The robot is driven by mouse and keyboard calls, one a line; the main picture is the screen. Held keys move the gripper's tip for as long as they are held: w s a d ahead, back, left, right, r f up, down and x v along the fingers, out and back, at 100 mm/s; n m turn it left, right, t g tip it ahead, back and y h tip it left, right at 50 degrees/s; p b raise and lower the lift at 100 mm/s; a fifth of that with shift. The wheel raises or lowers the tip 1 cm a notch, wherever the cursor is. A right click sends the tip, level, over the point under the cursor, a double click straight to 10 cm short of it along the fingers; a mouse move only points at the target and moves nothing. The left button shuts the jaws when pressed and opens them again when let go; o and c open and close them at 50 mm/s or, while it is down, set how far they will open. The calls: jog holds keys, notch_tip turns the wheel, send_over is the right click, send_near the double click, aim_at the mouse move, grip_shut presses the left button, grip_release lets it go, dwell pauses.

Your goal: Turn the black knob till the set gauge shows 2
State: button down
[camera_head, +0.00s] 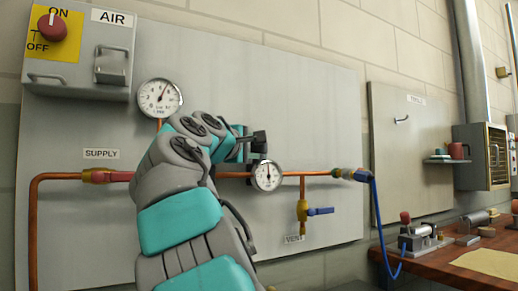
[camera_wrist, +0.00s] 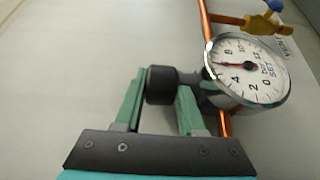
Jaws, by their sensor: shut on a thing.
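The black knob (camera_wrist: 160,85) sits between the two green fingers of my gripper (camera_wrist: 163,88) in the wrist view, and the fingers are shut on it. In the head view my gripper (camera_head: 245,145) reaches the knob (camera_head: 260,139) just above the set gauge. The set gauge (camera_wrist: 250,70) is a round white dial marked SET, tilted in the wrist view. Its red needle points at about 6. In the head view the set gauge (camera_head: 267,176) is small and its needle points roughly up.
A supply gauge (camera_head: 160,98) is on the panel at upper left. A copper pipe (camera_head: 60,177) runs across the panel. A blue-handled vent valve (camera_head: 318,211) is below right. A blue hose (camera_head: 377,215) hangs by the wooden bench (camera_head: 440,262).

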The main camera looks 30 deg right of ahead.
aim_at(259, 147)
jog(key=shift+f+n+t+y, duration=0.1)
jog(key=shift+n+t+y, duration=0.45)
jog(key=shift+t, duration=0.25)
jog(key=shift+n+t+y, duration=0.65)
jog(key=shift+n+t, duration=0.1)
jog(key=shift+t, duration=0.05)
jog(key=shift+n+t+y, duration=1.4)
jog(key=shift+n+y, duration=0.2)
jog(key=shift+y, duration=0.8)
jog(key=c, duration=0.8)
grip_release()
jog(key=shift+v, duration=3.9)
